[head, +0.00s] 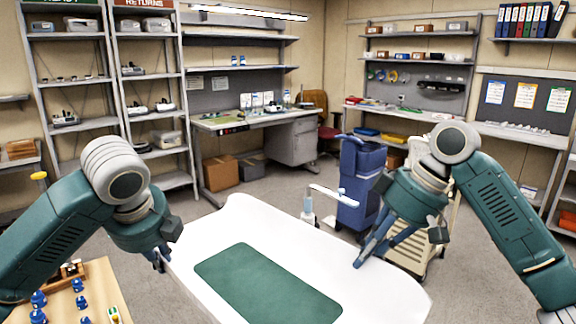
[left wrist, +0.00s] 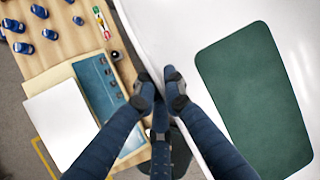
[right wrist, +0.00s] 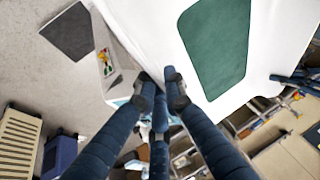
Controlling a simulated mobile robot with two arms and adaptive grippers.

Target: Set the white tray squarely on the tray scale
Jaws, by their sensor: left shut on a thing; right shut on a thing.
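The large white tray (head: 215,238) with a flat green panel (head: 268,285) on its floor spans the front of the head view. My left gripper (head: 160,262) is shut on its left rim; the tray (left wrist: 175,35) fills the right of the left wrist view. My right gripper (head: 362,262) is shut on the far right rim; the tray (right wrist: 150,25) also shows in the right wrist view. I cannot clearly make out the tray scale; what lies under the tray is hidden.
A wooden table (head: 100,275) with several blue pieces stands at the front left, close to the tray. A blue cart (head: 358,180) and a cream trolley (head: 405,262) stand beyond the tray. Shelves (head: 75,90) line the back left. Floor behind is partly clear.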

